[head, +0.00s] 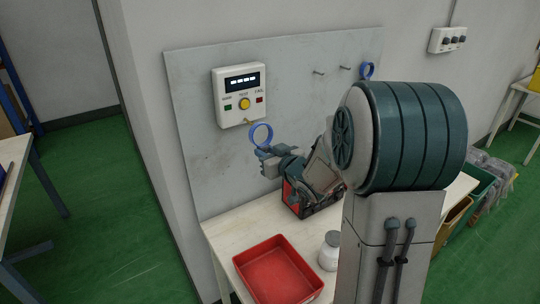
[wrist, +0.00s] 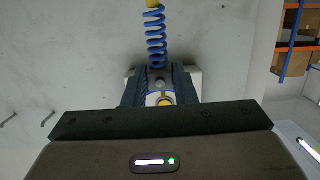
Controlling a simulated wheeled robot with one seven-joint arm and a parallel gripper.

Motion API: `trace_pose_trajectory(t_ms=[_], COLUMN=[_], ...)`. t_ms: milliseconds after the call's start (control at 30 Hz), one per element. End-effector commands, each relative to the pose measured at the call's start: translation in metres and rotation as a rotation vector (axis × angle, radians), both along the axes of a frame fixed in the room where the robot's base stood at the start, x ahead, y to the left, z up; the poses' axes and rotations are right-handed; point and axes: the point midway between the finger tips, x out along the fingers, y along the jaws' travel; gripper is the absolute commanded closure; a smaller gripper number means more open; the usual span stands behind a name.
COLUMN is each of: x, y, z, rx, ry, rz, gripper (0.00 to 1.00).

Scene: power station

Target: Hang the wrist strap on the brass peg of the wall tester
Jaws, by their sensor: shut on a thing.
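The wall tester (head: 240,95) is a white box with a dark display and a yellow button, fixed to the grey board. The brass peg (head: 222,122) seems to be a small point at its lower edge. The wrist strap (head: 261,135) is a blue loop just below and right of the tester. My gripper (head: 266,154) is shut on the strap's lower side, in front of the board. In the wrist view the strap's coiled blue cord (wrist: 156,40) runs from the jaws to a yellow end. The jaws partly cover the tester there. I cannot tell whether loop and peg touch.

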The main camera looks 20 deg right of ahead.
Motion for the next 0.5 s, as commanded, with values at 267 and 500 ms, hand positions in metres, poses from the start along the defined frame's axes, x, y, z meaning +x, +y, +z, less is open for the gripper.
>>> trace_pose_trajectory(t_ms=[267, 500], x=[0.016, 0.03], y=[0.006, 0.011], z=[-0.002, -0.003], rx=[0.0, 0.0], ry=[0.001, 0.0], rz=[0.0, 0.001], gripper=[0.97, 0.97])
